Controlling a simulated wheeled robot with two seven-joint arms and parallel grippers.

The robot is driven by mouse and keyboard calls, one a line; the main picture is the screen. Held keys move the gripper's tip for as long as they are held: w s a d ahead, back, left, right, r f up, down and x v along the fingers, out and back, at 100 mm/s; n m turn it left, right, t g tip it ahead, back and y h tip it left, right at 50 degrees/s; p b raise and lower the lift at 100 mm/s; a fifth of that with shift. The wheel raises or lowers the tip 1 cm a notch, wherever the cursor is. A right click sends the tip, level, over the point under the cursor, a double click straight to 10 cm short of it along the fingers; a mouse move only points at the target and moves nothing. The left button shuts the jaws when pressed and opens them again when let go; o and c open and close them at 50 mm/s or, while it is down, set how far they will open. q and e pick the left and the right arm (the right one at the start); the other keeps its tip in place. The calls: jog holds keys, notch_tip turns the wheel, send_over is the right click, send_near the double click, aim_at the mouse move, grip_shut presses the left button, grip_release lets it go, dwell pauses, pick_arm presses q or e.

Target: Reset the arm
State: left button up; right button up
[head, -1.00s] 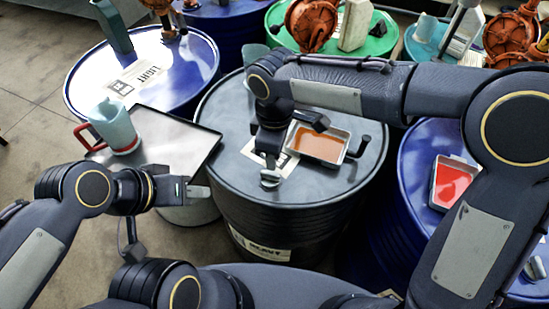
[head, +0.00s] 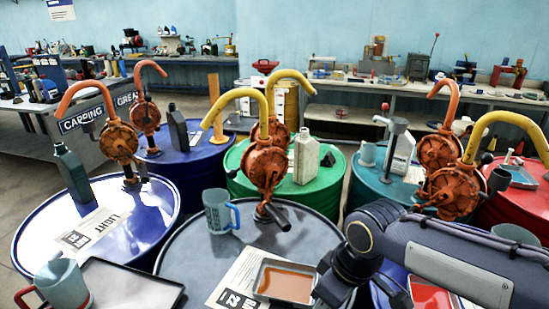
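My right arm (head: 455,265) comes in from the right in the head view. Its wrist bends down over the grey drum, beside the tray of amber oil (head: 287,283). The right gripper's fingertips are hidden or cut off at the bottom edge, so I cannot tell whether they are open or shut. My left arm and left gripper are out of view. A pale jug with a red handle (head: 62,284) stands at the lower left by a dark tray (head: 128,290). A grey-blue jug with a blue handle (head: 217,213) stands on the grey drum (head: 190,250).
A blue drum (head: 35,235) is at left and a green drum (head: 310,195) behind. A red oil tray (head: 432,297) is partly behind my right arm. Workbenches line the wall.

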jog(key=s+d+f+m+t+y, duration=0.1)
jog(key=s+d+m+t, duration=0.3)
jog(key=s+d+m, duration=0.6)
jog(key=shift+s+d+f+m+y, duration=0.35)
jog(key=shift+s+f+m, duration=0.25)
jog(key=shift+s, duration=0.2)
